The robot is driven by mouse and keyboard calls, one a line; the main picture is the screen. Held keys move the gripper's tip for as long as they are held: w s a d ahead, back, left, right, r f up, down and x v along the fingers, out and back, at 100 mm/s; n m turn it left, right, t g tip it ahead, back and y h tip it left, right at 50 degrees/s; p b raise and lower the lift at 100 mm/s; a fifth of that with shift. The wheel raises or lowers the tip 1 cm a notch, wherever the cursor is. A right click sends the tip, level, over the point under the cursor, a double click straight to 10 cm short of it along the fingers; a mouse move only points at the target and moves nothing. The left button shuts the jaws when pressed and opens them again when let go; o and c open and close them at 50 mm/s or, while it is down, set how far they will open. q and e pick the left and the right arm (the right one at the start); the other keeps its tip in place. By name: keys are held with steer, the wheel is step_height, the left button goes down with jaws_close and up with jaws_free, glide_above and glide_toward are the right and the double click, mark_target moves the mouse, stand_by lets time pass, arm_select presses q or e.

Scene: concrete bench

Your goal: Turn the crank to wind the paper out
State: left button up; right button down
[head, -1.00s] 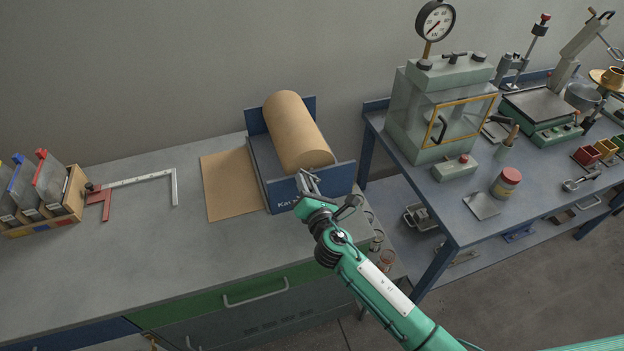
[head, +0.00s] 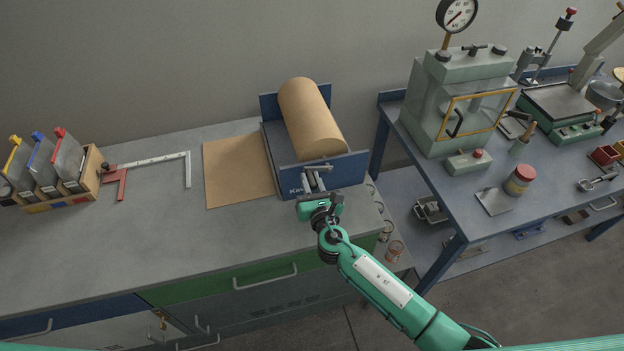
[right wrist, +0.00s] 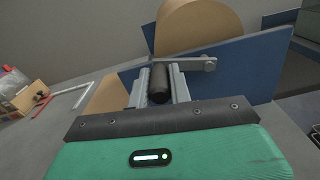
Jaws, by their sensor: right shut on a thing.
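A roll of brown paper (head: 312,122) lies in a blue dispenser (head: 335,175) on the concrete bench. A flat sheet of paper (head: 238,172) extends from it to the left over the bench. In the right wrist view a grey crank arm (right wrist: 196,64) sits on the near blue end plate, with a dark handle (right wrist: 159,84) at its left end. My right gripper (head: 314,180) is shut on this handle, one finger on each side. The roll (right wrist: 198,28) shows behind the plate. My left gripper is not in view.
A wooden rack (head: 62,185) with several coloured-tab holders and a steel square with a red part (head: 150,164) lie at left. A blue bench (head: 470,195) at right bears a glass-fronted chamber (head: 460,105) and a red-lidded jar (head: 519,180).

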steer(key=shift+f, duration=0.1)
steer(key=c, duration=1.3)
jaws_free()
steer(key=shift+s, duration=0.1)
steer(key=b+v, duration=0.2)
steer(key=v, duration=1.1)
steer(key=shift+s+d+b, duration=0.15)
steer(key=shift+s+b, duration=0.15)
steer(key=shift+s, duration=0.05)
